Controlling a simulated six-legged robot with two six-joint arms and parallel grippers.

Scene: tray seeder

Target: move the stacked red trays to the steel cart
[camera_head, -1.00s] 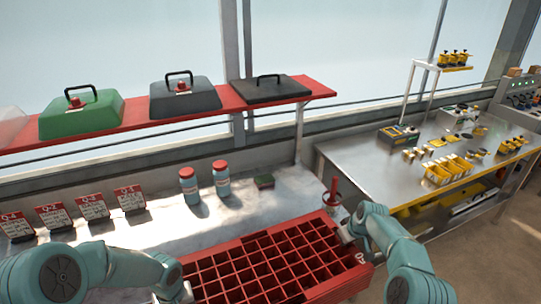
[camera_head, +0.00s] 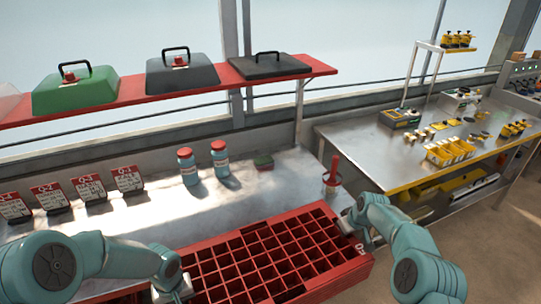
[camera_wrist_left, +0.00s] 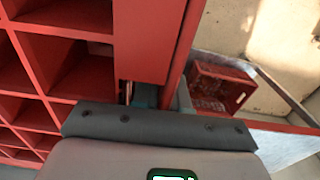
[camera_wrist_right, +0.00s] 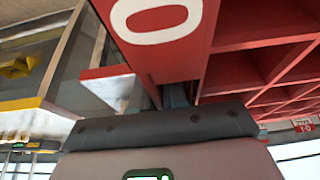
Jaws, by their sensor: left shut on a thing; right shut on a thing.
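A red tray (camera_head: 288,301) with many square compartments lies across the front of the head view, near the bench's front edge. My left gripper (camera_head: 182,287) is shut on its left end, and my right gripper (camera_head: 350,226) is shut on its right end. The left wrist view shows the jaws (camera_wrist_left: 145,95) at the tray's red rim. The right wrist view shows the jaws (camera_wrist_right: 178,94) under a red end wall with a white "0". I cannot tell how many trays are stacked. No steel cart is clearly identifiable; a steel-topped table (camera_head: 371,155) stands at the right.
The bench (camera_head: 130,216) carries two red-capped bottles (camera_head: 188,172), label stands (camera_head: 88,189) and a red-handled tool (camera_head: 332,176). A red shelf (camera_head: 215,88) holds three lids. The steel-topped table carries yellow bins (camera_head: 452,151). A red crate (camera_wrist_left: 221,88) sits below. Floor is open at right.

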